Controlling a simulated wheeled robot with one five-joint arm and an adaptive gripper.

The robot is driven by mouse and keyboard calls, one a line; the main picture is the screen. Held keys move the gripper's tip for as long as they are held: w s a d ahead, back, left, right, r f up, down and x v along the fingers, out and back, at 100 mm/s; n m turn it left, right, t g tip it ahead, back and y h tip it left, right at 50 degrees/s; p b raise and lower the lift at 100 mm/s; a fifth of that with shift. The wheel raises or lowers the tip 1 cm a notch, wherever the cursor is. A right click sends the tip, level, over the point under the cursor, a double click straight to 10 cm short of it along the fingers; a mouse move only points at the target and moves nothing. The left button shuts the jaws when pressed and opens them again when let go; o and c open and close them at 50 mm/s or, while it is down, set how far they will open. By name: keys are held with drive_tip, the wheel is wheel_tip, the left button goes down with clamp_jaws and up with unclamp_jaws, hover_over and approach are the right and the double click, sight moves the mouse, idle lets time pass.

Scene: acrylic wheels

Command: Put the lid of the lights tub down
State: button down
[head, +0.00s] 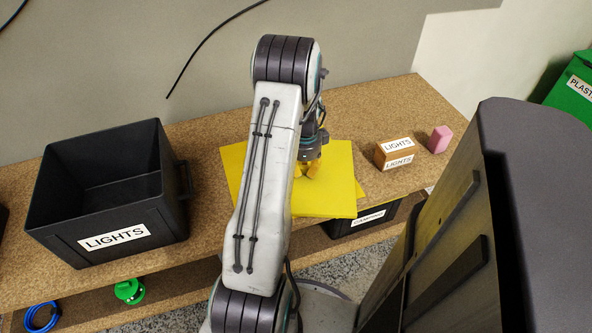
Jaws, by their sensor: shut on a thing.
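The black lights tub (105,215) stands open at the left of the cork shelf, with a white LIGHTS label on its front. A flat yellow lid (335,198) is at the middle of the shelf, partly hidden behind my arm. My gripper (309,170) is over the lid's upper face, its yellow fingertips shut on it; the exact grip is small and partly hidden. A second yellow edge (361,190) shows just beyond the lid's right side. I cannot tell whether the lid touches what is under it.
A brown LIGHTS block (394,148) and a pink block (440,139) stand right of the lid. A labelled black box (362,222) is under the shelf's front edge. A green item (129,291) and blue ring (41,316) lie lower left. A green bin (572,90) is far right.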

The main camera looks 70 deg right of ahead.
sight(304, 176)
drive_tip(key=c, duration=1.2)
unclamp_jaws()
drive_tip(key=shift+s, duration=0.1)
drive_tip(key=shift+a+r+p, duration=0.15)
drive_tip(key=shift+r+p, duration=0.6)
drive_tip(key=shift+r, duration=2.25)
drive_tip(key=shift+a+r+p, duration=0.1)
drive_tip(key=shift+r+p, duration=0.65)
drive_tip(key=shift+r, duration=2.25)
